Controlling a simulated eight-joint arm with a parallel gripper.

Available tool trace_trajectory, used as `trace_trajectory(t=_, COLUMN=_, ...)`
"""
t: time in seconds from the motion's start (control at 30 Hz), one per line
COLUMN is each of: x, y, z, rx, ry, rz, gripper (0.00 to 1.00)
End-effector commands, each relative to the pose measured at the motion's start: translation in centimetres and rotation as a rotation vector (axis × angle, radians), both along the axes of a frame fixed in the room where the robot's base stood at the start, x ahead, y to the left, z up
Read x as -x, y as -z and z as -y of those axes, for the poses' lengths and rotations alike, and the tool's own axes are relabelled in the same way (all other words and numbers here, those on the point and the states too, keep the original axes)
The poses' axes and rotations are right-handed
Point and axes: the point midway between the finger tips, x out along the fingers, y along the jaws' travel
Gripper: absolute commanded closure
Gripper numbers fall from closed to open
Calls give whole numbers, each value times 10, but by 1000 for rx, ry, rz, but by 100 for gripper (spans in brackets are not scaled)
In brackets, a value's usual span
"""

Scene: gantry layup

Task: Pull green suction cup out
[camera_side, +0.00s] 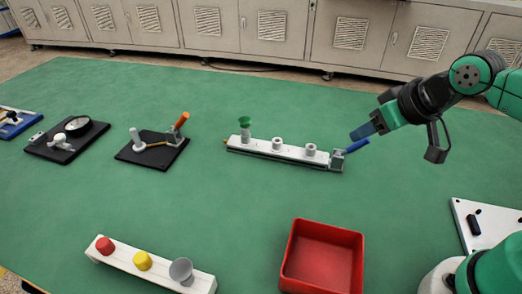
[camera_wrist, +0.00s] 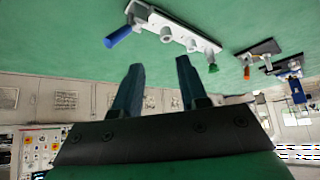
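The green suction cup (camera_side: 244,121) stands upright on the left post of a white bar fixture (camera_side: 262,146). It also shows in the wrist view (camera_wrist: 212,68) at the fixture's right end. The fixture's other two posts are bare. A blue handle (camera_side: 356,146) sticks out from the fixture's right end; in the wrist view the handle (camera_wrist: 118,36) is at upper left. My gripper (camera_side: 360,131) is in the air near that handle, well to the right of the green cup. In the wrist view its two dark fingers (camera_wrist: 156,66) are apart with nothing between them.
A red bin (camera_side: 287,262) stands at the front, empty. A white bar (camera_side: 112,258) at front left carries a red cup (camera_side: 105,246), a yellow cup (camera_side: 143,261) and a grey cup (camera_side: 181,270). Black plates with small mechanisms (camera_side: 150,153) lie at left. The table between is clear.

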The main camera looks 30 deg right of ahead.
Motion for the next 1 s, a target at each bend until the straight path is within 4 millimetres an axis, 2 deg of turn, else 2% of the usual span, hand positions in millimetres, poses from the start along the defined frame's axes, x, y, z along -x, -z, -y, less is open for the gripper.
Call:
trace_trajectory(t=0.03, x=-5, y=-3, z=-2, rx=0, ry=-11, rz=-3, gripper=46)
trace_trajectory(t=0.1, x=-17, y=-9, z=-6, rx=0, ry=-33, rz=-9, gripper=26)
trace_trajectory(t=0.23, x=-52, y=-18, z=-20, rx=4, ry=-95, rz=-26, gripper=25)
trace_trajectory(t=0.37, x=-91, y=-17, z=-37, rx=8, ry=-165, rz=-44, gripper=25)
trace_trajectory(t=0.47, x=-121, y=-8, z=-52, rx=11, ry=-220, rz=-58, gripper=25)
trace_trajectory(t=0.6, x=-159, y=14, z=-74, rx=14, ry=-291, rz=-75, gripper=25)
trace_trajectory(t=0.8, x=-190, y=46, z=-98, rx=17, ry=-363, rz=-91, gripper=25)
trace_trajectory(t=1.0, x=-200, y=61, z=-106, rx=19, ry=-386, rz=-96, gripper=25)
